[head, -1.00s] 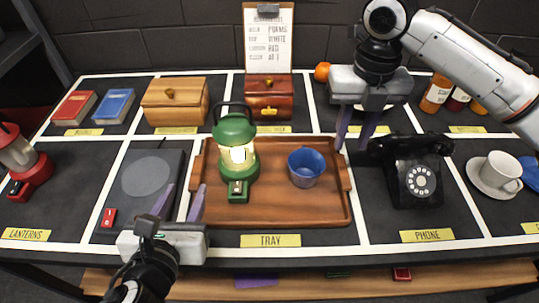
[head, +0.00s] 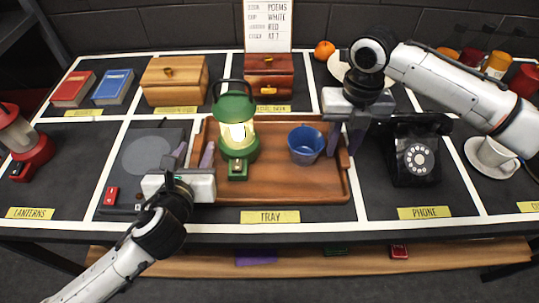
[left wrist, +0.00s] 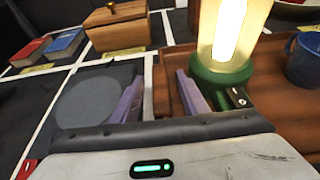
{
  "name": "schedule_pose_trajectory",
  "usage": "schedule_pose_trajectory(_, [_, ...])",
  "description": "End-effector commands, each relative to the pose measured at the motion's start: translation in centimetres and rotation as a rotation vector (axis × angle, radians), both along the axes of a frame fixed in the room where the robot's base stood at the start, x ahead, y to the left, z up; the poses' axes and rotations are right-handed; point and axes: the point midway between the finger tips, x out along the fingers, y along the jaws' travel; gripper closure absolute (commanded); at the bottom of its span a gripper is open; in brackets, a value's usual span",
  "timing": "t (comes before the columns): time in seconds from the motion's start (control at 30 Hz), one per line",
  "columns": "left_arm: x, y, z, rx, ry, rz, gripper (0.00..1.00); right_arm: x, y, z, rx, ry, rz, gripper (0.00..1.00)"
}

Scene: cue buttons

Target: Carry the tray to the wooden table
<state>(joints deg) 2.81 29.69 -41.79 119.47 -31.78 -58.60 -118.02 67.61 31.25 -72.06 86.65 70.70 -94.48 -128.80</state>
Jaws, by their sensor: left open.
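The brown wooden tray (head: 290,190) lies flat on the dark display table. A lit green lantern (head: 235,140) and a blue cup (head: 306,147) stand on it. My left gripper (head: 193,153) is open at the tray's left end. In the left wrist view its two purple fingers (left wrist: 160,95) stand on either side of the tray's left wall (left wrist: 147,75), apart from each other. My right gripper (head: 345,140) is at the tray's right end, its fingers spread about the right wall; contact is unclear. No separate wooden table can be made out.
A black telephone (head: 416,155) stands close right of the tray and my right gripper. A dark turntable-like box (head: 146,170) is close on the left. Wooden boxes (head: 174,82) stand behind. A wooden shelf (head: 320,258) runs below the table's front edge.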

Motion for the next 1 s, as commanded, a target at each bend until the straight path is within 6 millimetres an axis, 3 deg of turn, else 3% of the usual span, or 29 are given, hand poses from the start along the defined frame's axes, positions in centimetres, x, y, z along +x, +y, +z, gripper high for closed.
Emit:
schedule_pose_trajectory(0.43, [1.01,0.03,-0.43,0.000,0.001,0.000,0.59,0.01,0.02,-1.09,0.000,-0.001,0.001,0.72])
schedule_pose_trajectory(0.6, [0.99,0.02,-0.44,0.000,0.001,0.000,0.86,0.00,0.05,-1.07,0.001,-0.001,0.001,0.99])
schedule_pose_trajectory(0.7, [0.98,-0.05,-0.44,-0.001,0.001,-0.002,1.00,-0.01,0.10,-1.06,0.001,-0.001,0.002,1.00])
schedule_pose_trajectory(1.0, [1.02,-0.24,-0.04,-0.006,-0.005,-0.005,1.00,0.05,0.29,-0.75,0.006,-0.004,0.004,1.00])
